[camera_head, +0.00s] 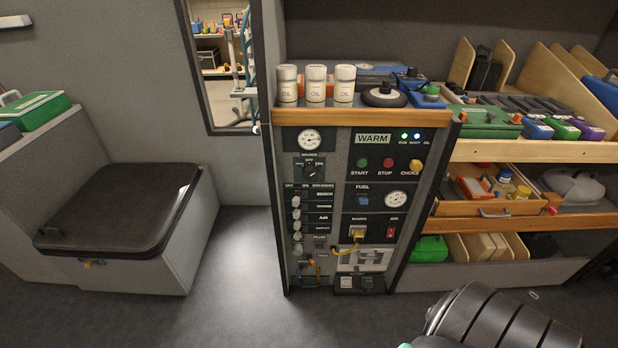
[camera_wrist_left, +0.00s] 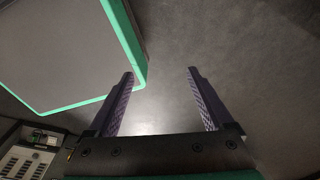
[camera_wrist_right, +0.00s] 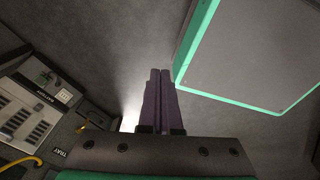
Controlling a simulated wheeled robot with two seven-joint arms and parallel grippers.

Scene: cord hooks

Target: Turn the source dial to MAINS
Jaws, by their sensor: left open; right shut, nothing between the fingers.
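The source dial (camera_head: 309,170) is a black knob on the upper left of the control panel (camera_head: 335,205), below a round white gauge. Its label reads OFF at the top, with small text at each side. The pointer's exact setting is too small to tell. My left gripper (camera_wrist_left: 160,72) is open and empty in the left wrist view, over bare floor. My right gripper (camera_wrist_right: 160,72) is shut and empty in the right wrist view. Neither gripper shows in the head view, and both are away from the dial.
Three white oil bottles (camera_head: 316,84) stand on the panel's wooden top. Below the dial are several breaker switches (camera_head: 297,215). Shelves with boxes and tools (camera_head: 530,150) stand to the right. A black-lidded grey box (camera_head: 120,208) stands left. Floor before the panel is clear.

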